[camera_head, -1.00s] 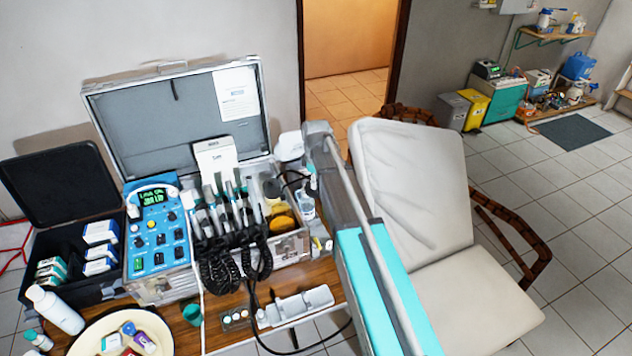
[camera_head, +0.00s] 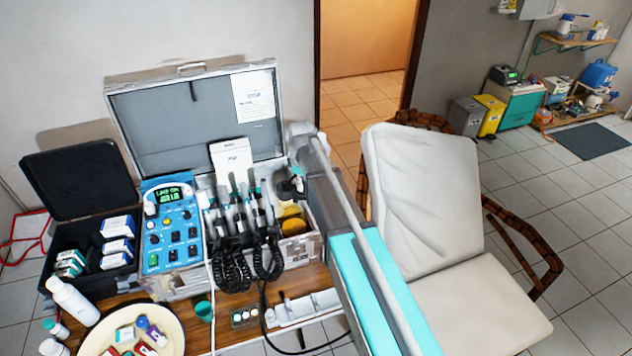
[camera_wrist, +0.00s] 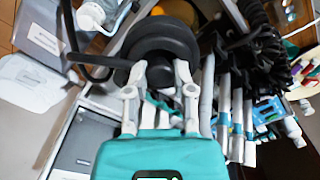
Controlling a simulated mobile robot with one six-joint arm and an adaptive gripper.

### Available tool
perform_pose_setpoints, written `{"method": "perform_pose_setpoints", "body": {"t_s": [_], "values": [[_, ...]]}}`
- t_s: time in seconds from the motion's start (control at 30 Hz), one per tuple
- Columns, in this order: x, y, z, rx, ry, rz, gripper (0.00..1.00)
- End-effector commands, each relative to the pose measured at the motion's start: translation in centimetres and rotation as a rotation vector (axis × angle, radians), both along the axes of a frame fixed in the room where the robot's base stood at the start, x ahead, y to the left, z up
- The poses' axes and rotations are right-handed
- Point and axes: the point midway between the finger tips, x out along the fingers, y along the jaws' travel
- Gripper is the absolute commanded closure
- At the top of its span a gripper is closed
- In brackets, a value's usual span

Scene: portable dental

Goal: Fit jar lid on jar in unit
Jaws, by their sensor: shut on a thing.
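My gripper (camera_wrist: 160,85) is shut on a dark round piece, which looks like the black jar lid (camera_wrist: 158,48), just beyond the fingertips in the wrist view. In the head view a small black shape (camera_head: 289,187) shows beside my arm, over the right end of the open metal unit (camera_head: 296,252). A clear bottle-like container (camera_wrist: 90,14) stands at the top left of the wrist view; I cannot tell if it is the jar. Whatever lies directly under the dark piece is largely hidden by it and the fingers.
Handpieces (camera_head: 240,215) with black coiled hoses stand in the unit, close to my fingers in the wrist view. A black cable passes left of the fingers. A blue control box (camera_head: 170,230) and round tray (camera_head: 172,318) are at left; a pale reclining chair (camera_head: 425,190) is at right.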

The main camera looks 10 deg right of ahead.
Motion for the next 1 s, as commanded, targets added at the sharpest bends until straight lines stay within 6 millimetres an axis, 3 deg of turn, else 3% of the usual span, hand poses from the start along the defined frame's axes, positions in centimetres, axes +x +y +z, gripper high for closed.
{"method": "perform_pose_setpoints", "body": {"t_s": [0.1,0.3,1.0], "values": [[-0.1,1.9,-1.1,0.000,0.000,-0.003,1.00],[-0.3,3.5,-1.6,0.000,0.000,-0.009,1.00],[-0.3,3.8,-2.2,0.000,0.000,-0.011,1.00]]}}
